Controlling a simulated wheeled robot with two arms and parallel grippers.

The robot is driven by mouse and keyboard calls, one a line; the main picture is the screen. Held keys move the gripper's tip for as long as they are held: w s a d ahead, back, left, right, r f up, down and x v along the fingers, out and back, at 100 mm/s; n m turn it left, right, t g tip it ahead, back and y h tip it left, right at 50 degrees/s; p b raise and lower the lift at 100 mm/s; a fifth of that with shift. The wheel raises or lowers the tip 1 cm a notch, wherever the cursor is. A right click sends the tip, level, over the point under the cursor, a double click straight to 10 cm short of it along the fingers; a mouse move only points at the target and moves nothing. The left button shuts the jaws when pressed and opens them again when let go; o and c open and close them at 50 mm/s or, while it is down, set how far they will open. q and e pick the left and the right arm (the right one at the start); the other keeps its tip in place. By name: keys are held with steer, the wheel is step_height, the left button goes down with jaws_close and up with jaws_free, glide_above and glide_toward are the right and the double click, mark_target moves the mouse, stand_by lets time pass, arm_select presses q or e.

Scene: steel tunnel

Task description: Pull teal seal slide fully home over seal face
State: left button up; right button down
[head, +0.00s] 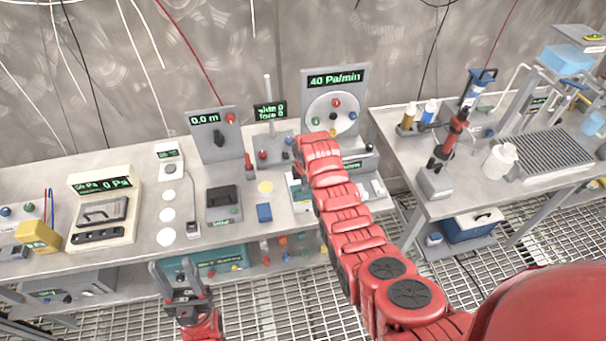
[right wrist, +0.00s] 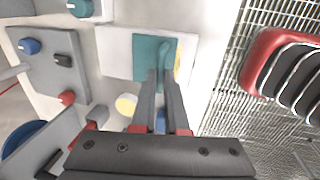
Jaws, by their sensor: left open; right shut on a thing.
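The teal seal slide (right wrist: 147,56) is a flat plate with a raised tab, lying on a white block (right wrist: 117,50) in the right wrist view. My right gripper (right wrist: 163,73) is shut on its tab. A yellow patch (right wrist: 178,62) shows at the plate's right edge, partly hidden by the finger; I cannot tell how much of the seal face is covered. In the head view my red right arm hides most of this spot. My left gripper (head: 173,270) is open and empty, in front of the bench's front edge.
A dial panel (head: 334,100) reading "40 Pa/min" stands behind my right arm. A blue block (head: 264,212) and a dark-topped grey box (head: 223,203) sit on the bench to the left. A second bench (head: 420,205) stands at right, past a gap.

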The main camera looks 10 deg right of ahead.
steer(key=shift+s, duration=0.7)
steer(key=shift+s+f, duration=0.1)
steer(key=shift+f, duration=0.1)
steer(key=c, duration=0.9)
jaws_free()
steer(key=shift+s+r, duration=0.1)
steer(key=shift+r, duration=0.1)
